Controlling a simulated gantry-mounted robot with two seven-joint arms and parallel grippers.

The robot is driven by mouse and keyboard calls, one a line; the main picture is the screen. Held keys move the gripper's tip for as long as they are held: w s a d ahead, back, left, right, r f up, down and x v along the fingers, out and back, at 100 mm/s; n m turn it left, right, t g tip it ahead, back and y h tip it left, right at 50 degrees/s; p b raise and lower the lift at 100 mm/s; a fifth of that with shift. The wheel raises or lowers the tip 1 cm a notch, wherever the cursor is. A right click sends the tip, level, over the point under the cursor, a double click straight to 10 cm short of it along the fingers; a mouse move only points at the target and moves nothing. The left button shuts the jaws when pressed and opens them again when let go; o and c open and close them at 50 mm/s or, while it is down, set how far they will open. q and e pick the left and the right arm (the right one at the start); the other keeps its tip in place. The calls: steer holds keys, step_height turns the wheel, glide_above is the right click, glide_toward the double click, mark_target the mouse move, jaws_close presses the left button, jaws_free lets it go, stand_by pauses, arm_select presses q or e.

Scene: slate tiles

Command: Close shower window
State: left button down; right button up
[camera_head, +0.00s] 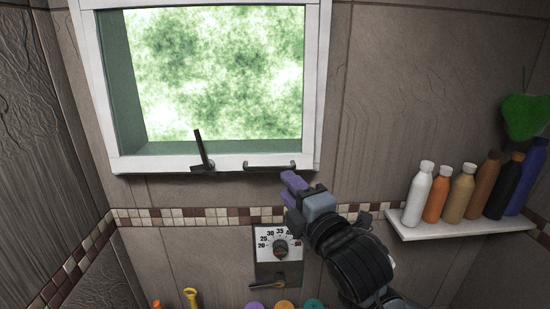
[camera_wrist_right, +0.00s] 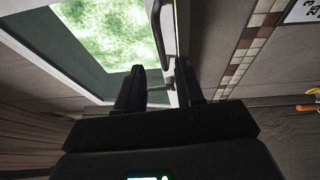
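The shower window (camera_head: 210,72) is high on the tiled wall, with a white frame and green foliage behind it. I cannot tell how far it is swung. A dark lever (camera_head: 203,150) stands up from the lower frame, tilted. A dark bar handle (camera_head: 270,166) lies along the lower frame to its right. My right gripper (camera_head: 290,180) is just below and right of the bar handle. In the right wrist view, the gripper (camera_wrist_right: 162,66) has its fingers apart, with the frame's edge and the handle (camera_wrist_right: 158,30) ahead of the gap. Contact is not clear. My left gripper is out of view.
A shelf (camera_head: 470,229) with several bottles juts out at right, with a green item (camera_head: 525,116) above. A dial panel (camera_head: 279,242) with a lever is on the wall below the window. Colourful tops of items show at the bottom edge.

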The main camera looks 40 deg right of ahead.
mark_target(273, 170)
steer(key=p+x, duration=0.3)
steer(key=x, duration=0.3)
steer(key=shift+w, duration=0.1)
steer(key=shift+w+d, duration=0.15)
steer(key=shift+w, duration=0.5)
jaws_close()
